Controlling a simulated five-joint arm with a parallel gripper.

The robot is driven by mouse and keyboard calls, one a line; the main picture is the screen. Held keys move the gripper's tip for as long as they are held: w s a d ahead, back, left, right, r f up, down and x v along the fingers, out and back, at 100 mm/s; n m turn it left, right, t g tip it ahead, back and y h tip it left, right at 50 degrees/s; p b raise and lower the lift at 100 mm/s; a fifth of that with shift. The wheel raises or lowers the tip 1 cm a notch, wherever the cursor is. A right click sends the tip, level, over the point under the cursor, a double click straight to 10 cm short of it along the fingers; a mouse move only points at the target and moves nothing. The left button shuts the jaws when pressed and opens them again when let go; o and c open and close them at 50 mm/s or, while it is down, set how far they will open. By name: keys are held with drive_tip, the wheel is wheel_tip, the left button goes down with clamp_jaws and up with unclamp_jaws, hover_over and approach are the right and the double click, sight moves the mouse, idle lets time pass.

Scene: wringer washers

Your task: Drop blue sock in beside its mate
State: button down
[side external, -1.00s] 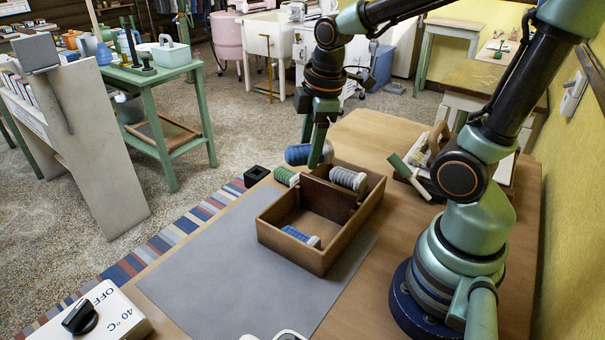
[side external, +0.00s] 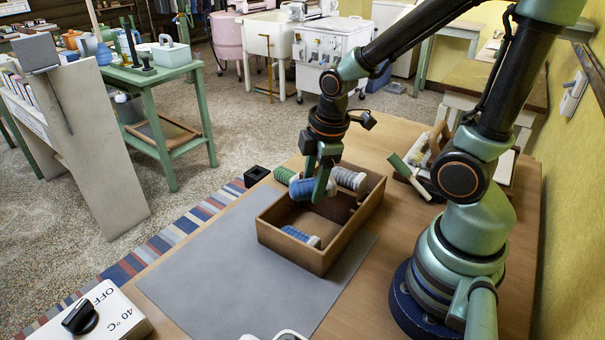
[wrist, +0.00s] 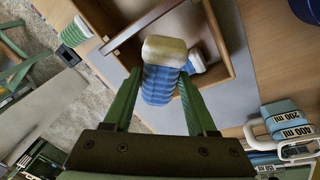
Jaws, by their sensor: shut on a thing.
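My gripper (side external: 318,192) is shut on a rolled blue sock (side external: 302,189) with a pale end. The held sock also shows between the fingers in the wrist view (wrist: 160,82). It hangs above the wooden box (side external: 290,260), near the divider (side external: 336,206). Its mate, another blue and white roll (side external: 300,236), lies in the box's near compartment. In the wrist view the mate (wrist: 194,63) is partly hidden behind the held sock. A grey-white roll (side external: 348,178) lies in the far compartment.
A green roll (side external: 285,175) lies outside the box, near a small black holder (side external: 256,175). A grey mat (side external: 210,270) lies at the box's left, largely clear. A white dial panel (side external: 105,312) is at front left. Blue-and-white labelled items (wrist: 285,125) show in the wrist view.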

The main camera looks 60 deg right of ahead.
sight(309, 188)
drive_tip(key=shift+c, duration=0.6)
unclamp_jaws()
drive_tip(key=shift+r, duration=0.1)
wheel_tip(309, 188, up, 12)
drive_tip(key=s, duration=0.2)
drive_tip(key=shift+s, duration=0.15)
drive_tip(key=shift+a, duration=0.1)
drive_tip(key=m+t, duration=0.1)
drive_tip(key=m, duration=0.2)
drive_tip(key=w+a+m+t, duration=0.1)
drive_tip(key=m, duration=0.3)
drive_tip(key=w+m+t, duration=0.1)
drive_tip(key=m, duration=0.2)
drive_tip(key=shift+a+r+m, duration=0.25)
drive_tip(key=shift+a+m, duration=0.05)
